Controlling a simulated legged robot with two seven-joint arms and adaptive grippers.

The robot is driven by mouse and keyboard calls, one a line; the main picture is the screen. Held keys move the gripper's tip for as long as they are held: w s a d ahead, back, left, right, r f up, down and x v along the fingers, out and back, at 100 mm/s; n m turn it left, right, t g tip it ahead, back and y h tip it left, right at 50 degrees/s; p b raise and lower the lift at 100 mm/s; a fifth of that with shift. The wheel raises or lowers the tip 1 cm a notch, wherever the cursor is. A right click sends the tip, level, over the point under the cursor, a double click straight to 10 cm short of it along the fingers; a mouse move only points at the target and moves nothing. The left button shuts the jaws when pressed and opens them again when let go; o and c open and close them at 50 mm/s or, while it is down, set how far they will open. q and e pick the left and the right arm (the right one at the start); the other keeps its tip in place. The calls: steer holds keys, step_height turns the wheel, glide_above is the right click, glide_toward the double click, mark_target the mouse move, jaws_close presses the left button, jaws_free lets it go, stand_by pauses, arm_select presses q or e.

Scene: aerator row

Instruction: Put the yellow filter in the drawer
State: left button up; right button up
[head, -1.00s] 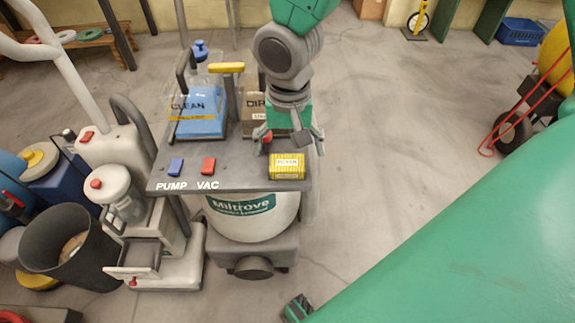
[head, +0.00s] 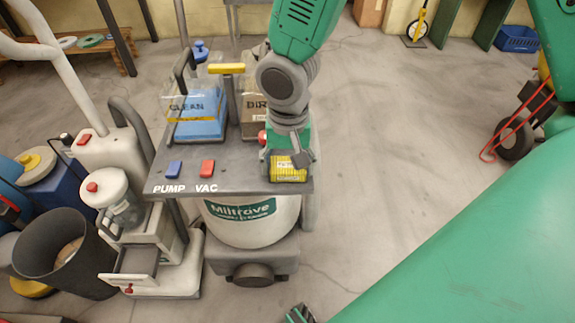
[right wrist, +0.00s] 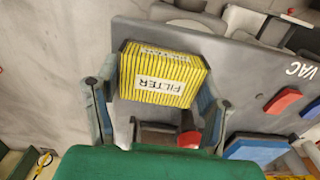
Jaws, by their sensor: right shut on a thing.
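The yellow filter (head: 289,174), a striped block with a white label, is at the front right corner of the grey cart top (head: 235,178). My right gripper (head: 287,160) is over it and shut on it. In the right wrist view the filter (right wrist: 163,76) sits between the two fingers (right wrist: 158,100), its FILTER label facing the camera. I cannot tell whether the filter touches the cart top. An open grey drawer (head: 137,261) sticks out low on the white machine at left.
The cart top bears a blue CLEAN box (head: 200,128), a brown box (head: 253,115) partly hidden by my arm, and blue PUMP (head: 174,167) and red VAC (head: 207,167) switches. A clear jar (head: 122,210) stands above the drawer. A dark bin (head: 65,255) stands left of it.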

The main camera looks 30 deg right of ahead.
mark_target(286, 162)
step_height(286, 162, up, 9)
steer(key=p, duration=0.3)
steer(key=shift+f, duration=0.15)
steer(key=f+n, duration=0.3)
steer(key=n, duration=0.1)
steer(key=f+n, duration=0.2)
steer(key=shift+w+f, duration=0.3)
steer(key=shift+f, duration=0.05)
steer(key=shift+f+n, duration=0.25)
steer(key=shift+n, duration=0.05)
stand_by(0.6)
